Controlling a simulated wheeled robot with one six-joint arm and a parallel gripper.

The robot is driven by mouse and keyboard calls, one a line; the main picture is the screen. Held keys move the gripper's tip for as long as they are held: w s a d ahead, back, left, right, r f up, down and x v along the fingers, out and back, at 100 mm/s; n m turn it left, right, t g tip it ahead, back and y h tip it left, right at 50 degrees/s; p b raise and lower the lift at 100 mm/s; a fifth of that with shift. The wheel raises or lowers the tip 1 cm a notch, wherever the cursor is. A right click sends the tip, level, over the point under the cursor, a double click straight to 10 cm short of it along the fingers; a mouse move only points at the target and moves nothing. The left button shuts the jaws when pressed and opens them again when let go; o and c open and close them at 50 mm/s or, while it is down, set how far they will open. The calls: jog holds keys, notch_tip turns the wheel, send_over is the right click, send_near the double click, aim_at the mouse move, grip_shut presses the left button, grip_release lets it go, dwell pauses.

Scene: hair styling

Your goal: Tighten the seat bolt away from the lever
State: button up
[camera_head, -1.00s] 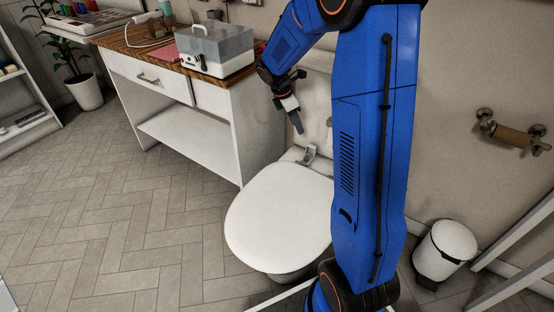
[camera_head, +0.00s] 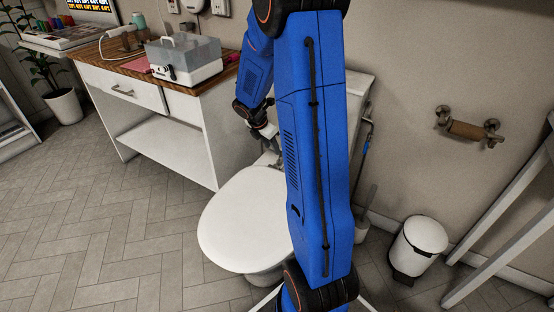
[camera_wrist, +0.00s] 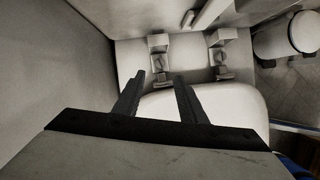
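The toilet's closed white lid (camera_head: 240,215) lies below my arm; it also shows in the wrist view (camera_wrist: 225,100). At its back edge, two hinge mounts show in the wrist view, each with a small bolt: a left bolt (camera_wrist: 160,60) and a right bolt (camera_wrist: 219,58). A pale bar, perhaps the lever (camera_wrist: 207,15), is at the top, closer to the right bolt. My gripper (camera_wrist: 160,76) is open and empty, its fingertips just short of the left bolt in the picture; contact is not visible. In the head view my gripper (camera_head: 268,131) is partly hidden by my arm.
A white cabinet (camera_head: 212,130) with a wooden top stands close left of the toilet. A clear-lidded box (camera_head: 185,60) is on it. A white bin (camera_head: 418,245) and a toilet brush (camera_head: 365,215) stand at right. The tiled floor at left is clear.

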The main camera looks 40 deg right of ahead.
aim_at(279, 160)
jog(key=x, duration=1)
grip_shut()
